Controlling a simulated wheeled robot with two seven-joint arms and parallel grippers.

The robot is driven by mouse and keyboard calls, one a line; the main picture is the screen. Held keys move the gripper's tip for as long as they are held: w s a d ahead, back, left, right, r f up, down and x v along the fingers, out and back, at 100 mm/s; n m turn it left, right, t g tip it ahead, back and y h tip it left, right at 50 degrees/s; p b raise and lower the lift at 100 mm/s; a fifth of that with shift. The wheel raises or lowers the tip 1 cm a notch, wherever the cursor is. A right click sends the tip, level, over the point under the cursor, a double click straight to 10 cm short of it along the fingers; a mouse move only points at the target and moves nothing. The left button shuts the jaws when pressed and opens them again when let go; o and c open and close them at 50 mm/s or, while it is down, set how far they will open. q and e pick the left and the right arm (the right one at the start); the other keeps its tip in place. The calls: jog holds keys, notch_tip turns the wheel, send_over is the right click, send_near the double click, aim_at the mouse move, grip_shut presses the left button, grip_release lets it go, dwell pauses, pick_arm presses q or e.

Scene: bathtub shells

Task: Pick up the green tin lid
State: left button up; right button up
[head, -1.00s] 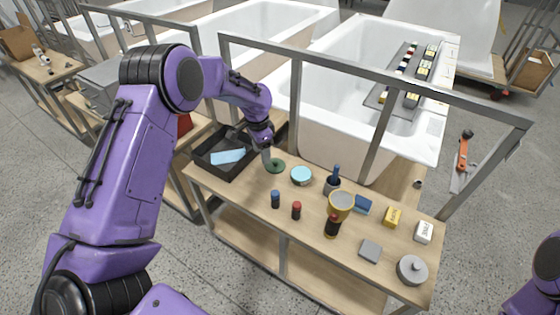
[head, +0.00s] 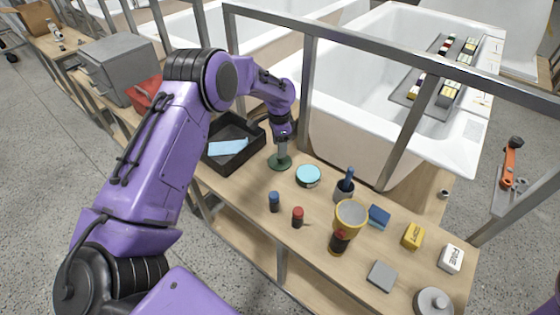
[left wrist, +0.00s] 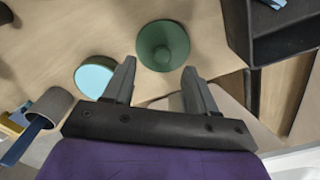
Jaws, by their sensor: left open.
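The green tin lid (head: 279,162) lies on the wooden bench between the black tray and the light blue round tin. In the left wrist view the lid (left wrist: 163,45) is a dark green disc with a raised middle, just beyond the fingertips and roughly centred between them. My left gripper (head: 282,147) points down over the lid in the head view. In the left wrist view its two fingers (left wrist: 158,66) are apart with nothing between them. I cannot tell the exact gap in height. My right gripper is not in view.
The light blue tin (head: 308,175) stands just right of the lid, and the black tray (head: 215,165) with a blue cloth (head: 227,147) is to the left. A grey pot with a blue handle (head: 344,188) stands further right. A metal rail (head: 400,62) runs behind the bench.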

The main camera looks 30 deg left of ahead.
aim_at(277, 164)
pick_arm(q)
jog(key=f, duration=0.3)
jog(key=f+p, duration=0.1)
jog(key=f, duration=0.1)
jog(key=shift+w+a+f, duration=0.1)
jog(key=shift+w+f, duration=0.05)
jog(key=shift+w, duration=0.1)
jog(key=shift+s, duration=0.1)
jog(key=shift+c, duration=1)
grip_shut()
